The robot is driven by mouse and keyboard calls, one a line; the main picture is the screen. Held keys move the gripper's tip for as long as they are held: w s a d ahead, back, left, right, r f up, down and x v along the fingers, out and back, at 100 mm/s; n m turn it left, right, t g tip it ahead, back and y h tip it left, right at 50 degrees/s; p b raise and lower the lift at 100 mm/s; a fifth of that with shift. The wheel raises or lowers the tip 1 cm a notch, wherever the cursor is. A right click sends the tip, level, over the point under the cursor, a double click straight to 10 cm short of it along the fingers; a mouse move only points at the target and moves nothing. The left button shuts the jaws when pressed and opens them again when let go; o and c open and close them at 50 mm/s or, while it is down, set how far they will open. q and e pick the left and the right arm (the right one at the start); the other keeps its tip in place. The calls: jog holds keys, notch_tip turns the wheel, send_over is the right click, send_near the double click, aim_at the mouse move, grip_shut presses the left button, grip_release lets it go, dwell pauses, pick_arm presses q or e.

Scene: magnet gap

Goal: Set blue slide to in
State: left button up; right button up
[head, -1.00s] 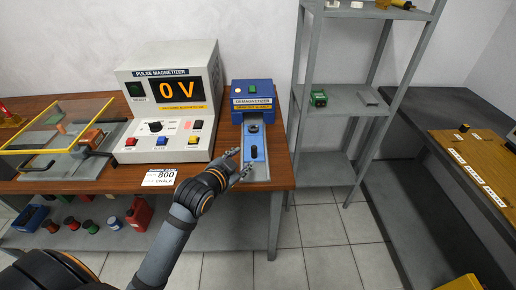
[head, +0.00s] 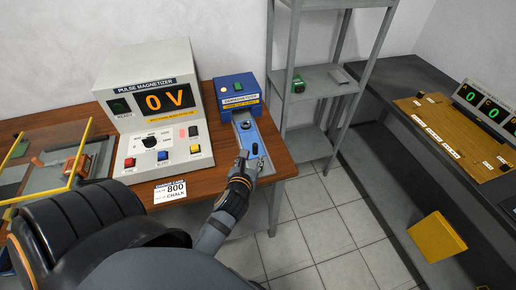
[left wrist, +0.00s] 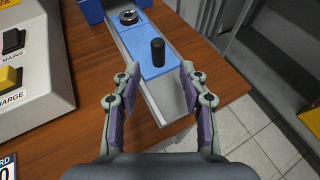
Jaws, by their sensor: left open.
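The blue slide (head: 249,137) lies on a pale metal track in front of the blue demagnetizer box (head: 237,92). It carries an upright black knob and a round dark-and-silver piece nearer the box. In the left wrist view the slide (left wrist: 155,66) and its black knob (left wrist: 158,52) show clearly, with bare track at the near end. My left gripper (head: 252,162) is at the near end of the track. In the left wrist view its fingers (left wrist: 160,75) are open and empty, spread either side of the track, with the knob just beyond the tips. My right gripper is not seen.
The pulse magnetizer (head: 118,98) stands left of the demagnetizer on the wooden bench (head: 276,150), reading 0 V. A grey shelf rack (head: 320,78) stands close on the right. Floor is open right of the bench; a yellow object (head: 437,236) is at right.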

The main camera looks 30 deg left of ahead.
aim_at(255, 150)
pick_arm(q)
jog(key=b+x, duration=0.5)
jog(key=x, duration=0.3)
jog(key=shift+w+a+f, duration=0.1)
jog(key=shift+f, duration=0.15)
jog(key=shift+w+a+b, duration=0.1)
jog(key=shift+w+b, duration=0.1)
jog(key=shift+b, duration=0.15)
jog(key=shift+w, duration=0.1)
grip_shut()
